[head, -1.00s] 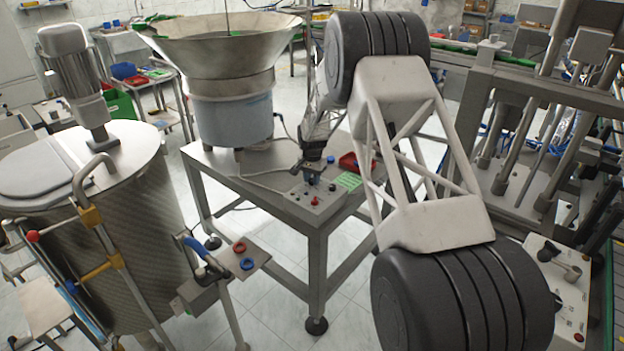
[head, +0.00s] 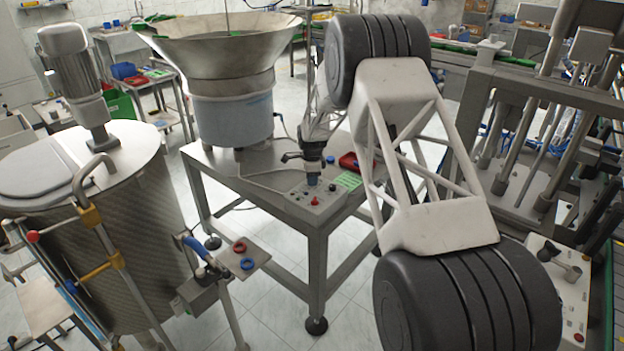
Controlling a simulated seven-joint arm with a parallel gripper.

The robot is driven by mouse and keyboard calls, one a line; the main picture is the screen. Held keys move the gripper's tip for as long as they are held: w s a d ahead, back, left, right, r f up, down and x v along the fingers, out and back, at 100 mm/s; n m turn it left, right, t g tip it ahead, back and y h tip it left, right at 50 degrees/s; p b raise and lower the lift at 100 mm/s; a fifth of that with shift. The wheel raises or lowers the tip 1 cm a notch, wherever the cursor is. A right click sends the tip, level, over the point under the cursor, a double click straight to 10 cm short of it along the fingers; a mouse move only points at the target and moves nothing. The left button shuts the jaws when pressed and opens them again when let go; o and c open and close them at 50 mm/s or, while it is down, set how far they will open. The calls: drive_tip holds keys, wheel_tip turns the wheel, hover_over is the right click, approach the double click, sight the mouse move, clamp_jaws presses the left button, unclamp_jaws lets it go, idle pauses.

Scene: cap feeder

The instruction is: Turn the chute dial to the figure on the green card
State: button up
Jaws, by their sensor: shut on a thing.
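The green card (head: 348,181) lies on the right part of the metal table, beside the control box; its figure is too small to read. The control box (head: 322,205) sits at the table's front corner, with a red button and small knobs on its top. My gripper (head: 312,179) points down over the back of this box and is shut on the chute dial. The gripper hides most of the dial, so its pointer and scale cannot be read.
A large bowl feeder (head: 230,90) stands on the table (head: 262,196), behind and left of the box. A steel tank (head: 125,230) stands at left, a machine frame (head: 530,130) at right.

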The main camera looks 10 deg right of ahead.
drive_tip(key=shift+m, duration=1.3)
drive_tip(key=o, duration=0.9)
drive_tip(key=shift+o, duration=0.2)
drive_tip(key=shift+r, duration=3.9)
